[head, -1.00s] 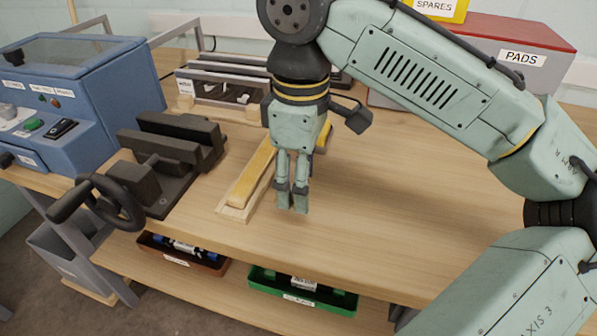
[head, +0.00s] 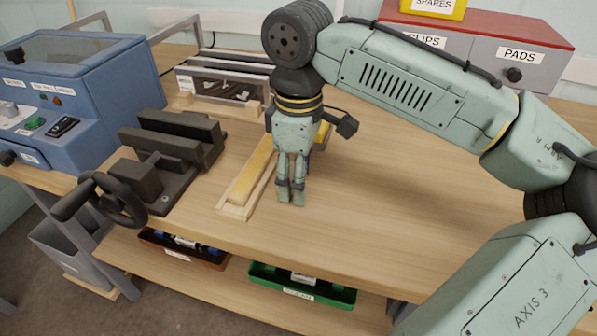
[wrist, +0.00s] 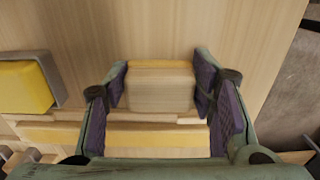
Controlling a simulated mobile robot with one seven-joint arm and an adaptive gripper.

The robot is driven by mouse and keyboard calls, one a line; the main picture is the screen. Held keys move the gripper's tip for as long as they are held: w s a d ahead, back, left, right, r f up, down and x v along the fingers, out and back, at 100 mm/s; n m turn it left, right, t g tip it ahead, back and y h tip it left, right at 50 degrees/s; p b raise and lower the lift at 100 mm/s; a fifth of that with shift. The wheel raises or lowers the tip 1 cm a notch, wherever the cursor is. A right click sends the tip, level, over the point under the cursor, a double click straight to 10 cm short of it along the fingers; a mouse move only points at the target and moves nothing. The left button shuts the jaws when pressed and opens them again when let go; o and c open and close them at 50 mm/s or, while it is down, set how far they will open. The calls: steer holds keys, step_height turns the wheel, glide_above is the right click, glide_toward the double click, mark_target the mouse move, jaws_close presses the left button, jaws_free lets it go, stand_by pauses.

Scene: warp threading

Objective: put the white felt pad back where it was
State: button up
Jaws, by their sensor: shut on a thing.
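My gripper (head: 292,196) points down over the bench, just right of a wooden tray (head: 234,211) that holds a long yellow bar (head: 252,172). In the wrist view my gripper (wrist: 160,95) has its two purple-lined fingers on either side of a pale, cream block (wrist: 160,92) with a yellow far edge, and is shut on it. I cannot tell from its look whether this block is the white felt pad. In the head view the fingers hide it. No other white felt pad shows clearly.
A yellow block in a grey holder (wrist: 28,86) stands beside the tray, partly behind my gripper in the head view. A black vise (head: 170,150) is on the left. A red-topped cabinet has a PADS drawer (head: 520,62). The bench to the right is clear.

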steer(key=o, duration=1.1)
steer(key=shift+r, duration=0.1)
step_height(320, 180, up, 12)
